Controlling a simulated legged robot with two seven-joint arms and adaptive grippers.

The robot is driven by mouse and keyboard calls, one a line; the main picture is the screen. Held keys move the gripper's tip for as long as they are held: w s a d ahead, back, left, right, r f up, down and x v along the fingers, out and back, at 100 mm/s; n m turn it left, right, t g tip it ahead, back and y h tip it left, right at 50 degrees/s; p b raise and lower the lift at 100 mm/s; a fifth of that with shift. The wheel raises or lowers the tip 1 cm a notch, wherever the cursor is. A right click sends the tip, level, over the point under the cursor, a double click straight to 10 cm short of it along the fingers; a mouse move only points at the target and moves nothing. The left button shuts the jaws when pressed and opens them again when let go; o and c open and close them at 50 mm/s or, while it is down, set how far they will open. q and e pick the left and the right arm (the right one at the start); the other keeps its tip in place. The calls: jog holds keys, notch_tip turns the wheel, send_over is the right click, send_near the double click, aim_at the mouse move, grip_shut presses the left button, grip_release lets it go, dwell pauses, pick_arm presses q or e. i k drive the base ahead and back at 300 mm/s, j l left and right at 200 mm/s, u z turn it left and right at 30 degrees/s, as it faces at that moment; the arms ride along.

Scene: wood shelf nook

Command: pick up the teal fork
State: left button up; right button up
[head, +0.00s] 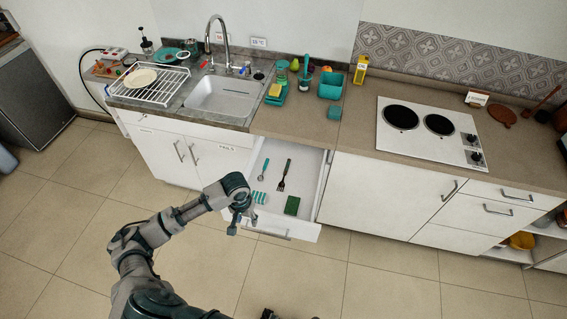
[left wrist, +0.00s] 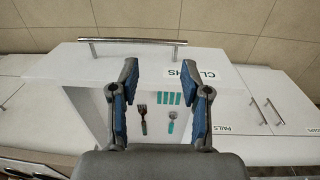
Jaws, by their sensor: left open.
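A spoon (head: 263,170), a striped teal cloth (head: 260,197) and a green sponge (head: 292,205) share the open drawer (head: 308,185). The drawer's front panel and bar handle (head: 266,235) stand out from the cabinets. Above are the sink (head: 222,97) and the counter edge. The floor in front is clear.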

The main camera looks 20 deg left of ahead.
aim_at(282, 183)
jog(key=i, duration=1.25)
